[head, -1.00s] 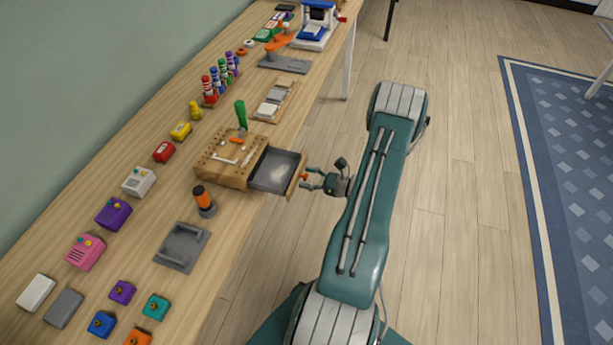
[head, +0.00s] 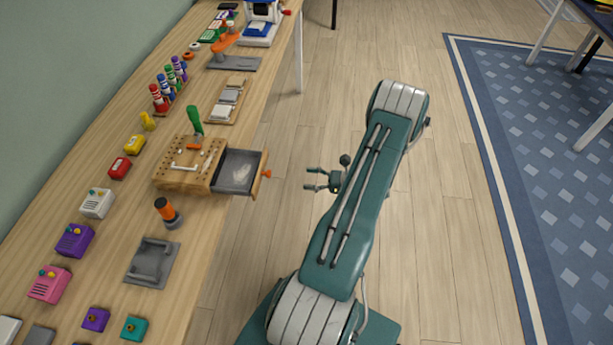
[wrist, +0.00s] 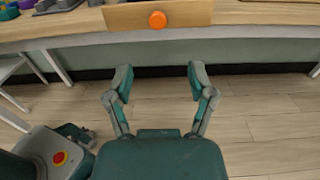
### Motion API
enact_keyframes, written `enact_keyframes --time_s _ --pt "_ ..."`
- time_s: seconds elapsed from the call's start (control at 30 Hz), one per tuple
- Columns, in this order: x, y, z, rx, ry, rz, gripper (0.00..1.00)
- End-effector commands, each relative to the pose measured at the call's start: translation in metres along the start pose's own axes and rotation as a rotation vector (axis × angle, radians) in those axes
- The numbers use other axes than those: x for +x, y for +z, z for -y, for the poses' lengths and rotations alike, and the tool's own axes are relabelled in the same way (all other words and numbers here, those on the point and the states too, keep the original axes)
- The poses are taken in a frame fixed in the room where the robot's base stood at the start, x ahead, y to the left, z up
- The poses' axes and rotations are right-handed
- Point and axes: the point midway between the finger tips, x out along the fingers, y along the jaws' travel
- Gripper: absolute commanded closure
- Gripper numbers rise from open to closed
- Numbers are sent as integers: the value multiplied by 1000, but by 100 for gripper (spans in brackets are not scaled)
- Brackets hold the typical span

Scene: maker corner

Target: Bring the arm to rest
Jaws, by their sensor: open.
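My gripper (head: 312,180) is open and empty, held over the floor in front of the workbench. In the wrist view the two fingers (wrist: 160,82) are spread wide with only floor and the bench front between them. The wooden block's grey-lined drawer (head: 241,171) stands pulled out past the bench edge. Its orange knob (head: 267,174) is a short gap to the left of my fingertips in the head view. The knob also shows in the wrist view (wrist: 157,20), ahead of the fingers and apart from them.
The workbench (head: 108,222) runs along the left, with coloured boxes, a pen rack (head: 170,90) and an orange-topped tool (head: 167,211) on it. Open wood floor (head: 440,240) lies right of my arm, then a blue rug (head: 540,170). The open drawer juts toward my gripper.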

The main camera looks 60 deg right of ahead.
Motion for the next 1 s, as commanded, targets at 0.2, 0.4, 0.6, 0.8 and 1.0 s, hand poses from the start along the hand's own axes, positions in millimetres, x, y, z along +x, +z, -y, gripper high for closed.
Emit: enact_keyframes --time_s 0.2,0.4,0.6,0.8,1.0 --pt "0 0 0 0 0 0 29" --pt "20 19 -3 -48 87 -42 29" --pt "77 73 -30 -209 363 -172 29" --pt "124 121 -70 -407 634 -294 29" --pt "156 162 -117 -636 885 -399 29"
